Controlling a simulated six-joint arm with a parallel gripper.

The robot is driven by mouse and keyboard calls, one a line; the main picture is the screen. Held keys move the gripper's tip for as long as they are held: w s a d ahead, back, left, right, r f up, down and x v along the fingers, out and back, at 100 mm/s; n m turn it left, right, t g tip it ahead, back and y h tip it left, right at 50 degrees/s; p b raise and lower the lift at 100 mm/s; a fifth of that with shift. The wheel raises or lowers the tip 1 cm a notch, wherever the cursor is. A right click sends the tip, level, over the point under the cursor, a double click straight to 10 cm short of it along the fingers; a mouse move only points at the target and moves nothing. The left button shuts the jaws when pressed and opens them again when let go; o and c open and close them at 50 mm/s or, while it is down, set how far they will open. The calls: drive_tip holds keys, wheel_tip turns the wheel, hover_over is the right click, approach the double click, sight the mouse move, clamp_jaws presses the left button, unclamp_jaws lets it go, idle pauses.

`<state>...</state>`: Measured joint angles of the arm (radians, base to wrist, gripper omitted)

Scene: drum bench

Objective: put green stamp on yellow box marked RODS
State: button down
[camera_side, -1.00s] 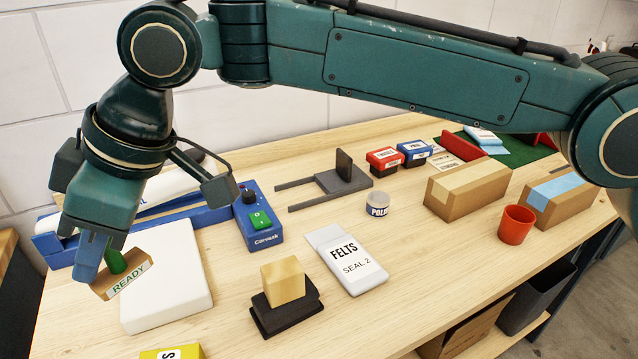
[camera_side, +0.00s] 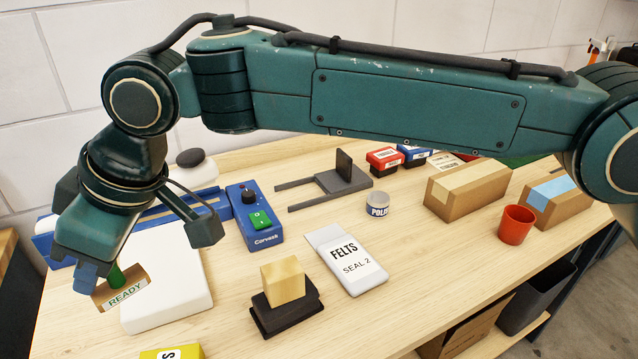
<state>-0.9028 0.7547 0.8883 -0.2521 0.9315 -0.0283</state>
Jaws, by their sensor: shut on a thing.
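My gripper (camera_side: 100,268) is at the left, with its fingers pointing down. It is shut on the green-handled stamp (camera_side: 122,290), whose wooden block reads READY. The stamp is slightly tilted and appears in front of the left edge of a white slab; the gap beneath it is hard to judge. The yellow box (camera_side: 172,353) shows only its top edge at the bottom of the picture. Only a letter of its label is visible, so I cannot read the full marking.
A white slab (camera_side: 170,280) lies beside the stamp. A wooden block on a black base (camera_side: 285,305), a grey FELTS packet (camera_side: 347,262), and a blue Cervask device (camera_side: 255,218) stand to the right. Cardboard boxes (camera_side: 470,192) and a red cup (camera_side: 515,224) are farther right.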

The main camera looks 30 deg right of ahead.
wheel_tip(320, 180, down, 13)
drive_tip(key=shift+r, duration=0.2)
drive_tip(key=shift+f, duration=2.1)
drive_tip(key=shift+f, duration=0.15)
drive_tip(key=c, duration=1.2)
unclamp_jaws()
drive_tip(key=shift+o, duration=0.2)
drive_tip(key=shift+d+r, duration=0.1)
drive_tip(key=shift+r, duration=0.3)
drive_tip(key=v, duration=1.1)
drive_tip(key=shift+r, duration=0.2)
